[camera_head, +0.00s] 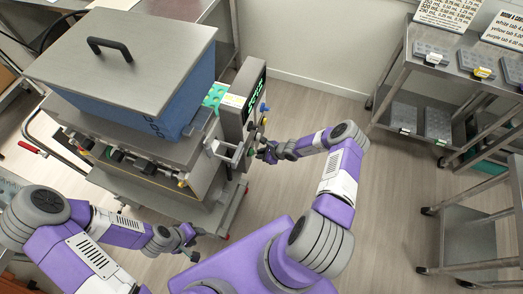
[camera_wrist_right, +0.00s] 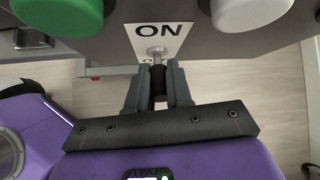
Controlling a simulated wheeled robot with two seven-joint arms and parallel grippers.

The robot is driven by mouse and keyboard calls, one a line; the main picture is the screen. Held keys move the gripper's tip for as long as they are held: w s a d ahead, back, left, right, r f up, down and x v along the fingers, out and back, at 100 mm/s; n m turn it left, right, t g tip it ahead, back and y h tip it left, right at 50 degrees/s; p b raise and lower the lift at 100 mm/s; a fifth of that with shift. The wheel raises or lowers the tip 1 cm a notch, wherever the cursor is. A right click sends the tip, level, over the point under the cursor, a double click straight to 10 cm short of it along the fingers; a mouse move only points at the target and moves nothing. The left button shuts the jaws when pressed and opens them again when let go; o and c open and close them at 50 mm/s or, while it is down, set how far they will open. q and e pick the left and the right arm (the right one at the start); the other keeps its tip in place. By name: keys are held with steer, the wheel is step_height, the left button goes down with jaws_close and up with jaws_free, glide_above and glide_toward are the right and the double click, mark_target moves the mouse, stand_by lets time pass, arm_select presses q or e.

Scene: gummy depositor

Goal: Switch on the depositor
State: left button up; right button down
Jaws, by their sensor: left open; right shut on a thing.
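The depositor (camera_head: 180,105) is a large machine with a grey lidded hopper and a control box (camera_head: 243,90) with a lit green display on its right side. My right gripper (camera_head: 266,152) reaches the lower right side of this control box. In the right wrist view its fingers are shut on a black switch lever (camera_wrist_right: 159,84) on a metal stem, below a white plate marked "ON" (camera_wrist_right: 159,30). The plate's other marking is mostly hidden, so the switch setting cannot be told. My left gripper (camera_head: 192,243) is open and empty, low in front of the depositor.
A green button (camera_wrist_right: 62,12) and a white button (camera_wrist_right: 248,12) flank the switch. Steel racks with trays (camera_head: 435,58) stand at the right, and a low steel cart (camera_head: 470,240) is nearer. The floor (camera_head: 385,190) between is clear.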

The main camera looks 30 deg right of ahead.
steer(key=shift+r+g+p, duration=0.1)
steer(key=shift+g+p, duration=0.2)
steer(key=shift+p, duration=0.25)
steer(key=c, duration=1)
jaws_free()
steer(key=shift+c, duration=0.2)
steer(key=p+v, duration=0.4)
steer(key=v, duration=0.3)
steer(key=shift+s+r, duration=0.2)
steer(key=shift+r, duration=0.05)
